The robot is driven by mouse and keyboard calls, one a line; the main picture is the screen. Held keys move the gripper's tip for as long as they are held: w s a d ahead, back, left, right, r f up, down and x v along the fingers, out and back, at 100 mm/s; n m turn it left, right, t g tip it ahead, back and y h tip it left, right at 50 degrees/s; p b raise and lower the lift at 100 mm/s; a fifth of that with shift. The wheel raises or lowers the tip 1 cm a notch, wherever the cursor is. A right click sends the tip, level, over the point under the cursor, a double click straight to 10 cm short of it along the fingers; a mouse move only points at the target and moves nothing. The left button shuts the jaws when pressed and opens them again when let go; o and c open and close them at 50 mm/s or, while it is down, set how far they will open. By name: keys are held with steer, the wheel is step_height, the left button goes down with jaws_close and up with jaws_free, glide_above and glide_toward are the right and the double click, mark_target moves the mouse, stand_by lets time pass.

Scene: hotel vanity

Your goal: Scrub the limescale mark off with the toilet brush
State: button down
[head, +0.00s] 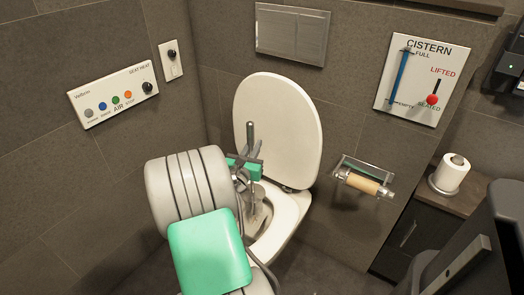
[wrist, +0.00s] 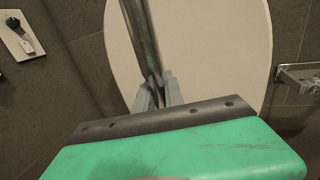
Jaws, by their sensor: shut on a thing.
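My gripper (head: 246,168) is over the open toilet bowl in the head view. It is shut on the grey handle of the toilet brush (head: 250,134), which stands roughly upright. In the wrist view the brush handle (wrist: 141,30) rises from between the fingers of my gripper (wrist: 158,88), in front of the raised lid. The brush's lower end is partly hidden by my arm and gripper, so I cannot tell whether it touches the bowl. The toilet (head: 291,212) has its lid up (head: 298,125). A brownish patch shows inside the bowl, but I cannot clearly make out the limescale mark.
A paper holder with a bare cardboard roll (head: 362,183) is on the wall right of the toilet. A spare roll (head: 451,174) stands on a wooden ledge. A button panel (head: 112,97), flush plate (head: 291,35) and cistern panel (head: 421,82) are on the walls.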

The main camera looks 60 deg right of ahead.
step_height(320, 180, down, 7)
steer(key=s+d+b, duration=0.1)
steer(key=s+b, duration=0.1)
steer(key=b, duration=0.5)
steer(key=shift+s+d+f+m+g+b, duration=0.2)
steer(key=shift+m+g+b, duration=0.1)
steer(key=shift+g, duration=0.1)
steer(key=shift+f+b, duration=0.4)
steer(key=shift+f, duration=0.35)
stand_by(0.4)
steer(key=shift+w, duration=0.1)
steer(key=shift+w+d, duration=0.5)
steer(key=shift+w, duration=3.1)
steer(key=shift+s+a+f+p, duration=0.15)
steer(key=shift+s+p, duration=0.45)
steer(key=shift+s, duration=0.65)
steer(key=shift+s+a+p, duration=0.25)
steer(key=shift+s+p, duration=0.4)
steer(key=shift+s, duration=0.6)
steer(key=shift+s+a+f+p, duration=0.15)
steer(key=shift+s+p, duration=0.45)
steer(key=shift+s, duration=0.65)
steer(key=shift+r, duration=0.15)
